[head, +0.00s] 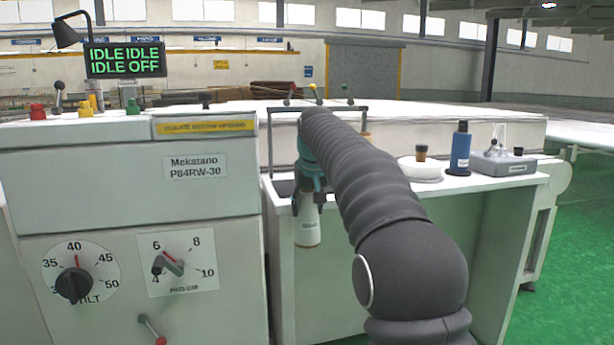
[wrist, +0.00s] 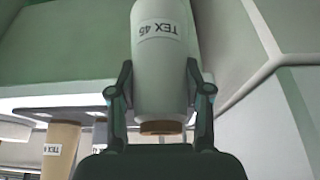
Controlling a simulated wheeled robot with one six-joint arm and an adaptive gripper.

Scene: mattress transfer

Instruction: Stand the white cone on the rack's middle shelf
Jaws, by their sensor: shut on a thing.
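The white cone (wrist: 160,62) is a pale tapered body with a label reading TEX 45, upside down in the wrist view, and a brown end near my gripper's palm. My gripper (wrist: 160,85) is shut on it, with one dark finger on each side. In the head view the white cone (head: 307,222) hangs below my teal gripper (head: 309,186), in front of the white bench. A tan cone (wrist: 62,148) with a TEX label and a paler one beside it stand at lower left in the wrist view. I cannot make out the rack's shelves clearly; my arm covers part of that area.
The bench top (head: 520,180) at right carries a white round dish (head: 419,170) with a brown piece, a blue bottle (head: 460,150) and a grey device (head: 503,163). A machine panel (head: 130,245) with dials fills the left. Green floor is open at far right.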

